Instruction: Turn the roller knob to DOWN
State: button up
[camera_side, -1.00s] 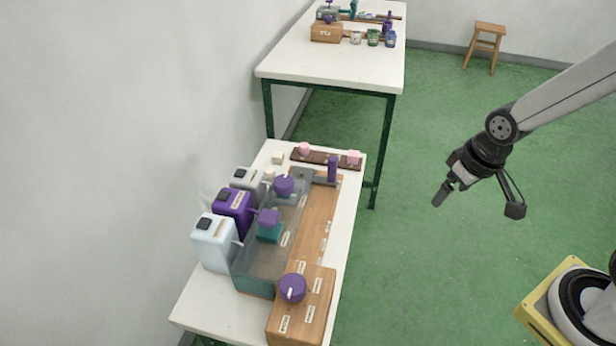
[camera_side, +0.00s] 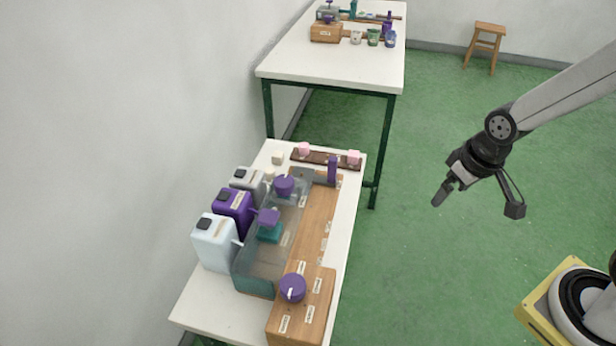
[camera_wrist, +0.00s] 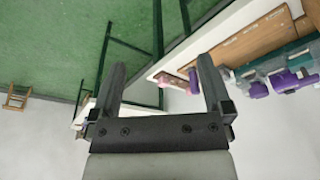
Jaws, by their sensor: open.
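Two round purple knobs show in the side view. One knob (camera_side: 292,288) with a white pointer mark sits on the wooden box (camera_side: 312,300) at the near end of the white table. Another purple knob (camera_side: 284,185) sits at the far end of the clear tank (camera_side: 262,272). Small labels lie around them, too small to read, so I cannot tell which is the roller knob. My gripper (camera_side: 440,196) is open and empty, over the green floor, well right of the table. In the wrist view its two fingers (camera_wrist: 162,80) stand apart with nothing between them.
White, purple and grey jugs (camera_side: 234,212) stand left of the tank. A purple upright post (camera_side: 332,170) and a dark strip with pink blocks (camera_side: 325,159) are at the table's far end. A second white table (camera_side: 300,62) stands behind. The space between gripper and table is clear.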

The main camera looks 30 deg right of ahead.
jog(key=shift+w, duration=0.1)
notch_tip(320, 180, up, 3)
jog(key=n+g, duration=0.2)
jog(key=n, duration=1.5)
send_over(284, 181)
jog(key=d, duration=0.1)
jog(key=shift+d+f, duration=0.1)
jog(key=shift+d, duration=0.1)
jog(key=shift+a+n+g, duration=0.3)
jog(key=shift+a+n, duration=0.2)
jog(key=shift+a, duration=0.25)
jog(key=shift+f, duration=0.15)
jog(key=shift+f, duration=3.8)
jog(key=c, duration=1.3)
